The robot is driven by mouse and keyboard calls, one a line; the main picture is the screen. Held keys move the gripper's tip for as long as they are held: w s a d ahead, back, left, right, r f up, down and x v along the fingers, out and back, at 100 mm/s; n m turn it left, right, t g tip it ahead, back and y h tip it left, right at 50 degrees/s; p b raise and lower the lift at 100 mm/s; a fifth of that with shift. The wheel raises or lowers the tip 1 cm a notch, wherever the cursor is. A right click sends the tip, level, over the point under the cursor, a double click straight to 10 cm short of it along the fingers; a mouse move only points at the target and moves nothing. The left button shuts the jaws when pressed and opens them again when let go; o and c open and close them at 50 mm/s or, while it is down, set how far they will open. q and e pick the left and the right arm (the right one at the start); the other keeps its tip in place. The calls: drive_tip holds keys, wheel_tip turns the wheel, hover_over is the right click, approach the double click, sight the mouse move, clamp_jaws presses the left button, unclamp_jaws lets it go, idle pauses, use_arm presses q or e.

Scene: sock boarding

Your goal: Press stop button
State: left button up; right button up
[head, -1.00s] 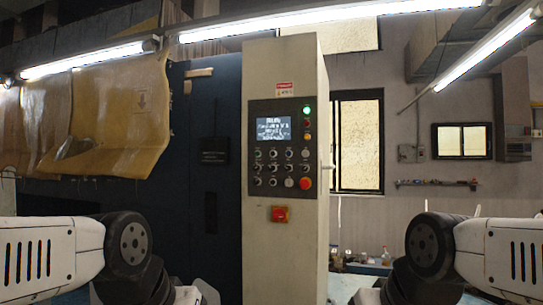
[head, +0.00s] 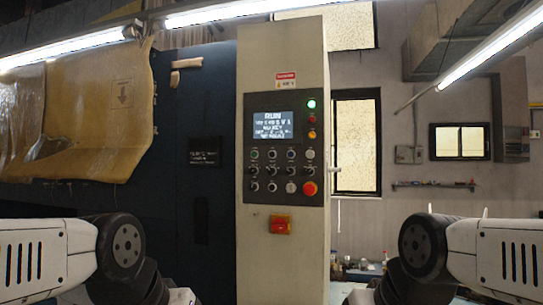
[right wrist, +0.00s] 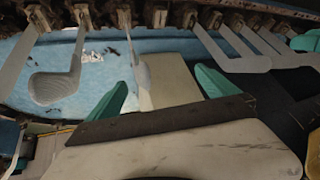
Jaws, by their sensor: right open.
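A control panel (head: 284,190) is on the front of a tall pale cabinet in the head view. It has a lit screen (head: 273,125) reading RUN and rows of small knobs and buttons. A large round red button (head: 310,188) is at its lower right. A green light (head: 311,104) glows at the upper right, above a small red one (head: 312,119) and an amber one (head: 312,134). Button labels are too small to read. My right gripper (right wrist: 160,92) shows teal fingers spread apart and empty in the right wrist view, away from the panel. My left gripper is out of view.
A red and yellow switch (head: 280,224) sits below the panel. A tan sheet (head: 95,110) hangs at the left. In the right wrist view, pale flat forms (right wrist: 58,86) hang from a rail around my right gripper. A cluttered bench (head: 365,272) stands behind the cabinet.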

clamp_jaws()
idle(1.5)
